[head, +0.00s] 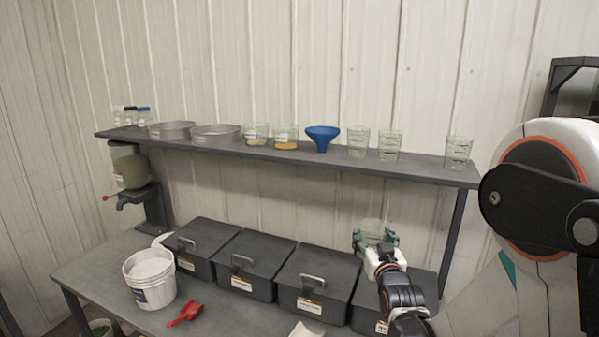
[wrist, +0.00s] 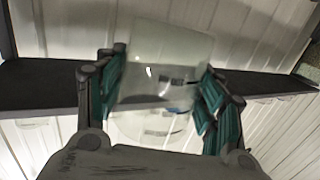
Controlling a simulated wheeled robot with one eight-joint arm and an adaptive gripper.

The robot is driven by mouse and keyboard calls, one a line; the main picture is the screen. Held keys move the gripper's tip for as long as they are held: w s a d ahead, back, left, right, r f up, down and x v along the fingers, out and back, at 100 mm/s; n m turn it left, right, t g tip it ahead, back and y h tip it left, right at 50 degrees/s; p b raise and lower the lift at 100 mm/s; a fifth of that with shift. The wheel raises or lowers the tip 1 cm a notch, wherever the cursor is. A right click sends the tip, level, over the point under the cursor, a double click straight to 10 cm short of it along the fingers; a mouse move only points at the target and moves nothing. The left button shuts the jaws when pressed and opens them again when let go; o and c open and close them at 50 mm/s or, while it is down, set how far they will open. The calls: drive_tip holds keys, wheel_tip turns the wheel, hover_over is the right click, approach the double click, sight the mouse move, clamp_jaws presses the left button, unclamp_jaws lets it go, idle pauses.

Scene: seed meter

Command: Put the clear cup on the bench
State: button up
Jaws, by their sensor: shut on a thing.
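My gripper (head: 375,241) is shut on a clear cup (head: 372,228), with one finger on each side of it. In the wrist view the cup (wrist: 160,80) stands between the teal finger pads of my gripper (wrist: 163,95). In the head view the cup is below the shelf and above the dark lidded boxes at the right. My gripper hides its lower part.
Several dark boxes (head: 245,262) line the back of the bench. The shelf (head: 300,155) above holds several clear cups (head: 358,140), a blue funnel (head: 322,137) and metal pans (head: 172,130). A dispenser (head: 130,170) is at the left.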

wheel_tip(320, 180, down, 19)
drive_tip(key=b, duration=1.6)
drive_tip(key=shift+b, duration=0.35)
